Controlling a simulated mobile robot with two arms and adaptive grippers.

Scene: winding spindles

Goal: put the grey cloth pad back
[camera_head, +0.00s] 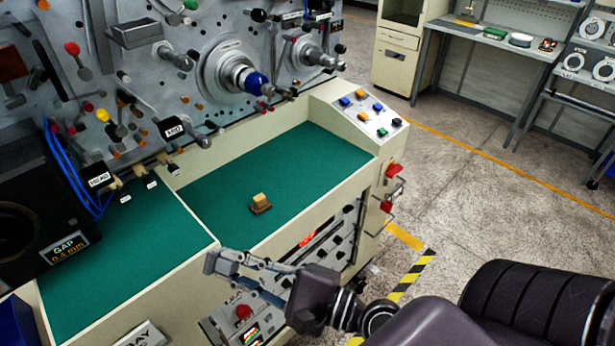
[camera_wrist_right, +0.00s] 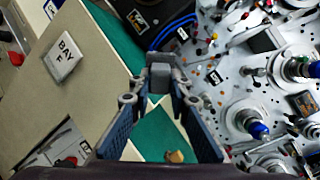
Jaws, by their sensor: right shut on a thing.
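My right gripper (camera_head: 226,263) reaches in from the lower right and is held over the front edge of the machine's green bench. It is shut on a small grey block-like thing, which I take to be the grey cloth pad (camera_wrist_right: 160,78); it sits between the fingertips in the wrist view. My left gripper is in neither view.
A small tan block on a brown base (camera_head: 261,203) stands on the green mat (camera_head: 300,165). A cream divider (camera_head: 192,212) splits the green surface. A black box labelled GAP (camera_head: 68,247) is at the left. The winding spindle (camera_head: 240,75) juts from the panel behind.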

